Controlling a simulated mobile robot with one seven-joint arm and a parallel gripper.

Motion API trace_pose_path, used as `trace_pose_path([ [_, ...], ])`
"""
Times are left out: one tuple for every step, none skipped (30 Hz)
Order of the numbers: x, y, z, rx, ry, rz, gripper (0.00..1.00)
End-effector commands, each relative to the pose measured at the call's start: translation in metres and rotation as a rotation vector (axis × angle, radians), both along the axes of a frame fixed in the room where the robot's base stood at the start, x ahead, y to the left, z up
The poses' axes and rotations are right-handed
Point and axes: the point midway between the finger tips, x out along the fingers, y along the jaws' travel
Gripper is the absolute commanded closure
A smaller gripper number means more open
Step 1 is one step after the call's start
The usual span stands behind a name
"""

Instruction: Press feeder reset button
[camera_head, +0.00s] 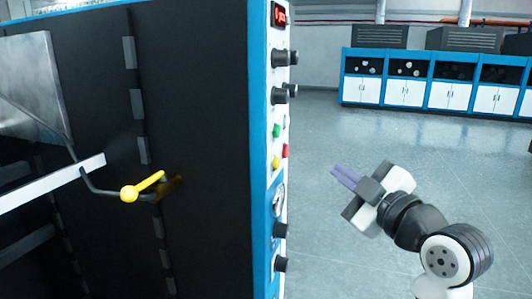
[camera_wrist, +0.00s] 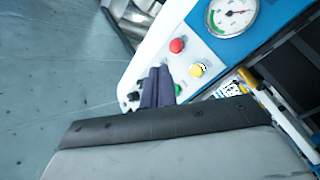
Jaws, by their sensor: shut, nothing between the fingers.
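The feeder's control panel (camera_head: 268,190) is seen edge-on in the head view, on the right side of a dark cabinet with blue trim. It carries a green button (camera_head: 276,131), a red button (camera_head: 285,151) and a yellow button (camera_head: 276,163). The wrist view shows the red button (camera_wrist: 177,45), yellow button (camera_wrist: 197,70) and green button (camera_wrist: 178,89). No label tells which is reset. My gripper (camera_head: 335,172) is shut and empty, right of the panel and apart from it. In the wrist view its fingers (camera_wrist: 157,70) overlap the panel beside the green button, partly hiding the panel.
A round gauge (camera_wrist: 232,18) sits near the buttons. Black knobs (camera_head: 281,57) stick out above and below them. A yellow-knobbed lever (camera_head: 129,193) juts from the cabinet's left part. Blue and white cabinets (camera_head: 430,78) stand far back. The floor (camera_head: 400,130) between is clear.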

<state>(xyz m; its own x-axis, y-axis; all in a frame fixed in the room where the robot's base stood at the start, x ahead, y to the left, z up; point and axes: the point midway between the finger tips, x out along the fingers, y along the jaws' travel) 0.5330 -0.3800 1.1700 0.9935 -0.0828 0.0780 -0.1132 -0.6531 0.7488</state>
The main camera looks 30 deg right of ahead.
Motion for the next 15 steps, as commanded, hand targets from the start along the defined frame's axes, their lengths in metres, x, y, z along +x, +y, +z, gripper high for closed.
trace_pose_path([
  [-0.0039,-0.0024,0.0001,-0.002,0.003,-0.005,1.00],
  [-0.0052,-0.0030,-0.0001,-0.003,0.006,-0.006,1.00],
  [-0.0064,-0.0037,-0.0003,-0.004,0.008,-0.007,1.00],
  [-0.0070,-0.0040,-0.0004,-0.005,0.008,-0.008,1.00],
  [-0.0075,-0.0043,-0.0006,-0.005,0.009,-0.009,1.00],
  [-0.0077,-0.0044,-0.0006,-0.005,0.010,-0.008,1.00],
  [-0.0078,-0.0044,-0.0006,-0.005,0.010,-0.008,1.00],
  [-0.0077,-0.0044,-0.0006,-0.005,0.010,-0.008,1.00],
  [-0.0076,-0.0043,-0.0006,-0.005,0.010,-0.008,1.00],
  [-0.0075,-0.0043,-0.0006,-0.005,0.010,-0.008,1.00],
  [-0.0074,-0.0042,-0.0007,-0.005,0.009,-0.009,1.00],
  [-0.0073,-0.0042,-0.0007,-0.005,0.009,-0.009,1.00],
  [-0.0072,-0.0042,-0.0006,-0.005,0.008,-0.008,1.00],
  [-0.0071,-0.0040,-0.0006,-0.005,0.008,-0.008,1.00],
  [-0.0067,-0.0037,-0.0005,-0.005,0.009,-0.007,1.00],
])
